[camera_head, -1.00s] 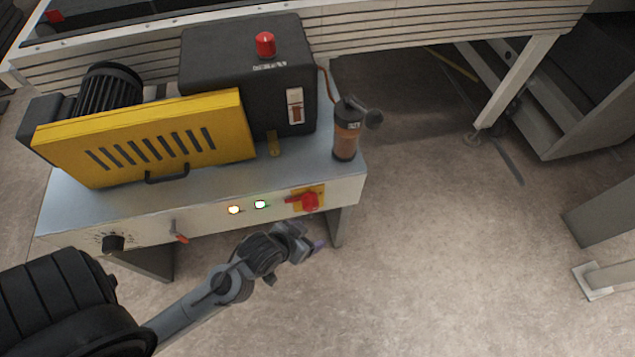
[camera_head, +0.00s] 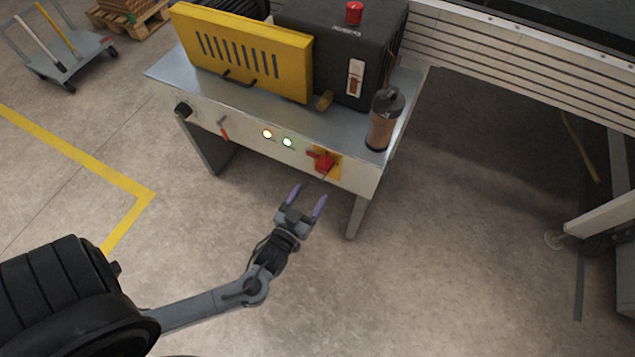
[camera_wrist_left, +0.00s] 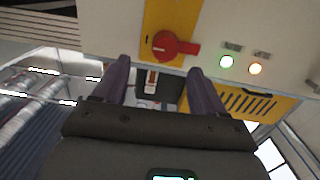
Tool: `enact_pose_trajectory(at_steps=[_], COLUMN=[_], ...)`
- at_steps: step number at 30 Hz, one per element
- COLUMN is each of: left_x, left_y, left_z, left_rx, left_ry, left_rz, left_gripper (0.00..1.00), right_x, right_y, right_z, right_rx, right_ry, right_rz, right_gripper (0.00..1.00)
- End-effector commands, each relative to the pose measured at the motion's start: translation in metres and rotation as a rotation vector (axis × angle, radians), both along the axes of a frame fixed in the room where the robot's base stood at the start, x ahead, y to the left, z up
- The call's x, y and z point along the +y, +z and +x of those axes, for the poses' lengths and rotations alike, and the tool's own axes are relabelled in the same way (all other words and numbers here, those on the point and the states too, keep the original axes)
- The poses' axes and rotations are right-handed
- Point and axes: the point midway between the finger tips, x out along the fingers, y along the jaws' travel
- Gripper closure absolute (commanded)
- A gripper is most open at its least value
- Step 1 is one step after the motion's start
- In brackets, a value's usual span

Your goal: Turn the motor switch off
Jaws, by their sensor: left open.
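A red rotary switch (camera_head: 324,163) sits on a yellow plate on the front panel (camera_head: 245,137) of the machine cabinet. Its handle points left in the head view. In the left wrist view the red switch (camera_wrist_left: 168,45) appears upside down, with its handle pointing right. My left gripper (camera_head: 307,198) is open and empty, below and in front of the switch, apart from it. A rocker switch (camera_head: 355,78) is on the black box. My right gripper is not in view.
Two lit lamps (camera_head: 288,142) are left of the red switch, with a black knob (camera_head: 183,109) and a small red lever (camera_head: 224,132) further left. A dark-topped cylinder (camera_head: 383,120) stands at the tabletop's right end. The floor before the cabinet is clear.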

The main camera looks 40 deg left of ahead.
Motion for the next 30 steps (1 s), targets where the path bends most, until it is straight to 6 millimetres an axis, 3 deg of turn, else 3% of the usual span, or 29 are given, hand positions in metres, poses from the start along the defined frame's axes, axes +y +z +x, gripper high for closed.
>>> enact_pose_trajectory(at_steps=[8, 21, 30], left_x=[0.008, 0.027, 0.033], left_y=[-0.002, -0.003, -0.001], left_z=[0.018, 0.082, 0.101], left_rx=[-0.043, -0.04, -0.038], left_ry=[0.006, 0.005, 0.005], left_rz=[0.024, 0.023, 0.023], left_gripper=[0.29, 0.29, 0.29], right_x=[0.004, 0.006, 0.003], right_y=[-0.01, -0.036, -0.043], right_z=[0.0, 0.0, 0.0], right_rx=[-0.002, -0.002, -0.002], right_ry=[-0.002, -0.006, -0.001], right_rz=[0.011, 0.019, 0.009], right_gripper=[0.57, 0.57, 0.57])
